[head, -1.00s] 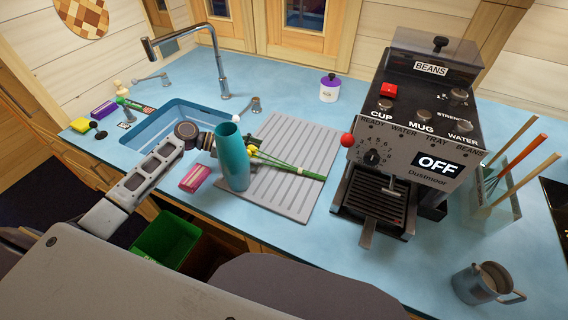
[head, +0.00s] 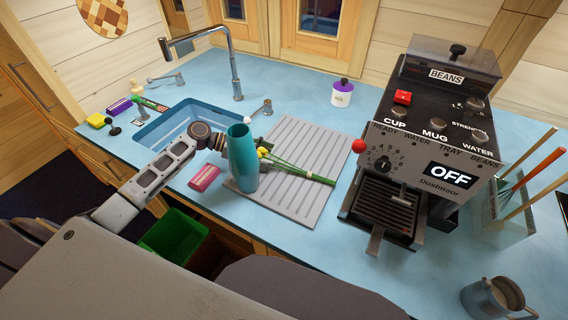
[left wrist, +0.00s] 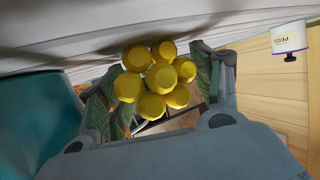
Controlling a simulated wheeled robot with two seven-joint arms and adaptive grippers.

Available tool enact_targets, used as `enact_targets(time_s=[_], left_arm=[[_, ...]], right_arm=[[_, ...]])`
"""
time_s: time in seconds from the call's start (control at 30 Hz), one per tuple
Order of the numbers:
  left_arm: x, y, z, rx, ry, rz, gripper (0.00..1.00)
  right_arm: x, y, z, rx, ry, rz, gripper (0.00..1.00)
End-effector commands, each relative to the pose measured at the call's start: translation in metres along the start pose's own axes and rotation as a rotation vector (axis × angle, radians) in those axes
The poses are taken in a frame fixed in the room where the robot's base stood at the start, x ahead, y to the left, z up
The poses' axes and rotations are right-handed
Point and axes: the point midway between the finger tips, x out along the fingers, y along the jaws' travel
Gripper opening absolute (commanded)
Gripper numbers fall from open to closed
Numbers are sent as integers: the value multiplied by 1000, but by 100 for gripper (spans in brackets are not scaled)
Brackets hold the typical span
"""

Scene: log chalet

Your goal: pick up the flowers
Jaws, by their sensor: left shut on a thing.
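The flowers have yellow heads and long green stems (head: 300,168). They lie over the grey ribbed drainboard, stems pointing right. In the left wrist view the round yellow heads (left wrist: 160,78) sit between the two fingers of my left gripper (left wrist: 152,98). That gripper is shut on the flowers. In the head view my left gripper (head: 262,147) reaches in from the left, partly hidden behind a tall teal vase (head: 242,160). The vase stands upright in front of the flower heads. It also shows at the left of the left wrist view (left wrist: 35,125). My right gripper is not in view.
The drainboard (head: 290,205) lies on the blue counter, right of the sink (head: 170,125) and its tall faucet (head: 235,70). The coffee machine (head: 425,165) stands to the right. A purple-lidded jar (head: 342,95) is behind.

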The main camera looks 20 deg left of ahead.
Motion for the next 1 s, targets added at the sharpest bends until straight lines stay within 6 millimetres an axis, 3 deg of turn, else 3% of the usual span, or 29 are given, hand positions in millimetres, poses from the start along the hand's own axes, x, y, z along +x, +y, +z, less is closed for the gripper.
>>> enact_targets(time_s=[0.27, 0.57, 0.8, 1.0], left_arm=[[-4, 0, -9, 2, 1, -1, 39], [-18, 0, -44, 4, 0, -1, 39], [-31, 0, -76, 2, 1, -1, 39], [-37, 0, -90, 1, 0, 0, 39]], right_arm=[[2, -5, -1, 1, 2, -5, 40], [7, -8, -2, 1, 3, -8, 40], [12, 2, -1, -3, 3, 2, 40], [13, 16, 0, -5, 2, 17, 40]])
